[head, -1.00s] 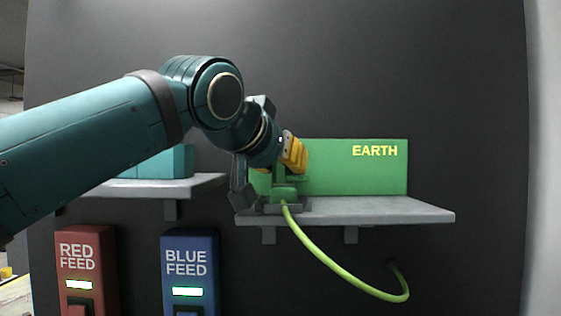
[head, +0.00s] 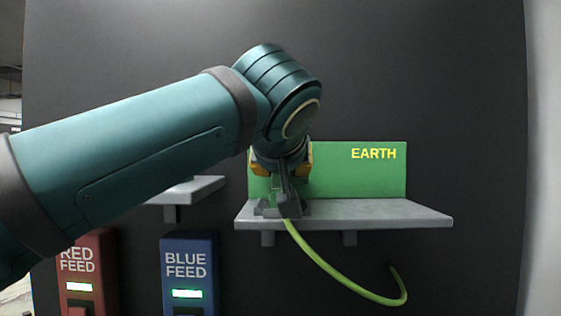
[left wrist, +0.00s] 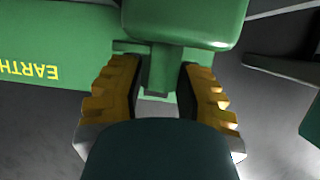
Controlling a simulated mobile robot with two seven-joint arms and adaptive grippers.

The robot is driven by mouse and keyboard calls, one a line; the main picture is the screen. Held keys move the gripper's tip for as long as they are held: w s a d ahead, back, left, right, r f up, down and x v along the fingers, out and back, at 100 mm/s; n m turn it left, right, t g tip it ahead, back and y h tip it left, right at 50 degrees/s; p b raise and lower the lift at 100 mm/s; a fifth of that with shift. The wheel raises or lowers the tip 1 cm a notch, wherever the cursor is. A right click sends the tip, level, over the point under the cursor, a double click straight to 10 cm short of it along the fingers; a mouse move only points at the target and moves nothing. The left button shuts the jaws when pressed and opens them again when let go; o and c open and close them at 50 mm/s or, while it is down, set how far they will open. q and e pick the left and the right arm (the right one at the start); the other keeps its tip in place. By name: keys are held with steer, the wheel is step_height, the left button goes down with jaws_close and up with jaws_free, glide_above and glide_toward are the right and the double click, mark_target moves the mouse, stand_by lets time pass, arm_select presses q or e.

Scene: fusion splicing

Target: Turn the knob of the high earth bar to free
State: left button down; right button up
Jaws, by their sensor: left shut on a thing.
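The green earth panel (head: 356,178), marked EARTH, stands on a grey shelf (head: 385,214). My left gripper (head: 284,170) is at its left end, with a yellow finger showing on each side of my wrist. In the left wrist view my left gripper (left wrist: 158,100) has its yellow ridged fingers either side of a narrow green part (left wrist: 160,70), probably the knob, and is shut on it. A larger green block (left wrist: 185,20) lies beyond. My wrist hides most of the knob in the head view, so its setting cannot be read. My right gripper is not in view.
A yellow-green cable (head: 345,283) hangs from the earth unit below the shelf and curves up to the wall. A second shelf (head: 190,190) is at left, partly behind my arm. The red feed (head: 88,280) and blue feed (head: 189,270) boxes are lower left.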

arm_select(q)
steer(key=shift+d+n+y+p, duration=0.15)
steer(key=shift+n+y+p, duration=0.2)
steer(key=shift+n+y, duration=0.95)
steer(key=shift+y, duration=0.3)
steer(key=c, duration=0.6)
jaws_free()
steer(key=shift+w, duration=0.1)
steer(key=shift+o, duration=0.2)
steer(key=v, duration=1.2)
steer(key=shift+r, duration=0.15)
